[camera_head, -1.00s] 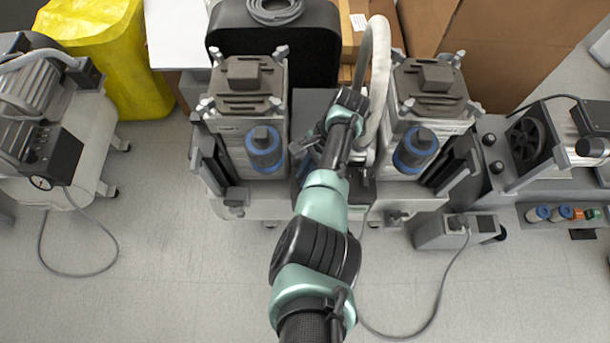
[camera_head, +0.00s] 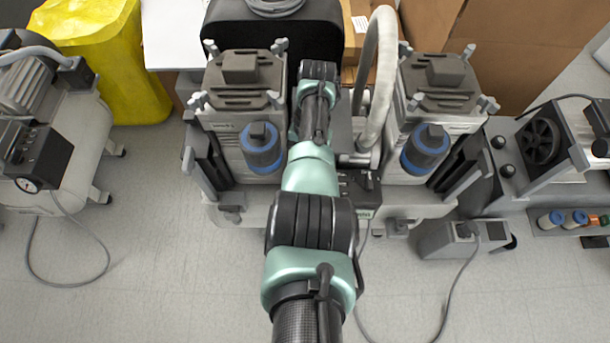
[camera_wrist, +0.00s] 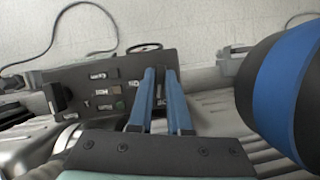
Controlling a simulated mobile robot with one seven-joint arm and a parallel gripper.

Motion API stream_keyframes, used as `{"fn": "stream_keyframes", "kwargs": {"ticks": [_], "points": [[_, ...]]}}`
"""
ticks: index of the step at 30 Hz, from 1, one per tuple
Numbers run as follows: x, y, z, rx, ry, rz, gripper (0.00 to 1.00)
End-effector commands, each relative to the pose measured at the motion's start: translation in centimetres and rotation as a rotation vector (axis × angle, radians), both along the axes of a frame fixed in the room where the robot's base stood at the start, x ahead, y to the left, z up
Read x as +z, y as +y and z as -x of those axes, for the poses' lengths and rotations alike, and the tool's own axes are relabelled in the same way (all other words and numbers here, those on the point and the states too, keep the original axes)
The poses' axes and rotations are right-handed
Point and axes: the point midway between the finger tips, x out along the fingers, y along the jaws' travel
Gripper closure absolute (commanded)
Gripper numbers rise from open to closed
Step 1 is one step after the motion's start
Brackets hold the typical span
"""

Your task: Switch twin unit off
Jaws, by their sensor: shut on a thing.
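The twin unit stands in the middle of the head view, with a left motor block (camera_head: 240,85) and a right motor block (camera_head: 440,85), each above a blue-banded canister. Its dark control panel (camera_head: 362,190) sits between them, partly behind my arm. In the wrist view the panel (camera_wrist: 85,75) carries several small silvery switches and a black knob (camera_wrist: 57,97) at its left. My gripper (camera_wrist: 161,75) is at the panel's right part, its two blue fingers close together around a small dark switch part (camera_wrist: 160,97), mostly hidden between them. The head view hides the fingers.
A blue-banded canister (camera_wrist: 285,95) is close on the right of my gripper. A curved grey hose (camera_head: 380,75) rises beside my arm. Another compressor (camera_head: 45,130) stands at the left, and a grey box with a cable (camera_head: 460,238) at the right.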

Motion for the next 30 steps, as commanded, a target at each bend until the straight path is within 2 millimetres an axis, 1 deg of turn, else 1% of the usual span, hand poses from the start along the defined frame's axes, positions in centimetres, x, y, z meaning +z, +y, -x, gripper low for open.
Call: {"fn": "stream_keyframes", "kwargs": {"ticks": [9, 24, 25, 29, 30], "points": [[-0.02, -0.01, -0.04, 0.103, -0.002, 0.002, 1.0], [0.0, -0.01, -0.04, 0.117, -0.002, 0.002, 1.0], [0.0, -0.01, -0.05, 0.117, -0.002, 0.002, 0.8], [0.0, 0.0, -0.03, 0.117, -0.002, 0.002, 0.57], [0.0, 0.0, -0.03, 0.117, -0.002, 0.001, 0.54]]}}
